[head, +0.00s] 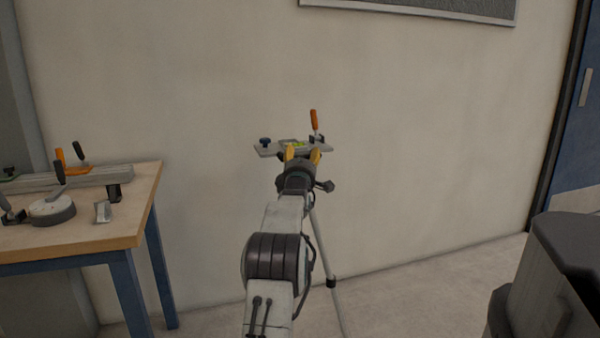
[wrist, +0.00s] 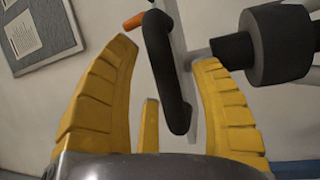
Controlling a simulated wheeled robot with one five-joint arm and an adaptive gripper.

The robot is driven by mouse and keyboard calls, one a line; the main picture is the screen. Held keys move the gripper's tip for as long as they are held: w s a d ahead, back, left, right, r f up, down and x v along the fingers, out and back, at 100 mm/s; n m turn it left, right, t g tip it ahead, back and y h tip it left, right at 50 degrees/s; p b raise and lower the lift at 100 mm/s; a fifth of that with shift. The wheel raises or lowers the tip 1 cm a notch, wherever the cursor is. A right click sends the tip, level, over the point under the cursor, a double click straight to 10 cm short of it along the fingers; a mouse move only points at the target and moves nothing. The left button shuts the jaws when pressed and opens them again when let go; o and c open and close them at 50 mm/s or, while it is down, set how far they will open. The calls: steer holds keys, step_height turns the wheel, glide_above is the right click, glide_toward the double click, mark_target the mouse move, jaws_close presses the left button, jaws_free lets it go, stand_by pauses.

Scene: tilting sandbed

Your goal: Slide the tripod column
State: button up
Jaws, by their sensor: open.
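The tripod stands by the wall, and one of its pale legs (head: 327,245) shows past my arm in the head view. My gripper (head: 302,155) is open just in front of the plate and hides the column there. In the wrist view my yellow fingers (wrist: 168,58) are spread, with a dark rounded bar (wrist: 165,75) showing between them. I cannot tell how deep the bar sits between them. A thick black cylinder (wrist: 275,47) is close to the right fingertip.
A wooden workbench (head: 140,195) with blue legs stands at left, holding clamps, a rail and a round grey fixture (head: 52,210). A dark grey object (head: 560,270) fills the lower right. The wall is close behind the tripod. Floor between is clear.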

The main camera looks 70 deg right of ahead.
steer(key=v, duration=1.1)
steer(key=shift+a, duration=0.15)
stand_by(0.8)
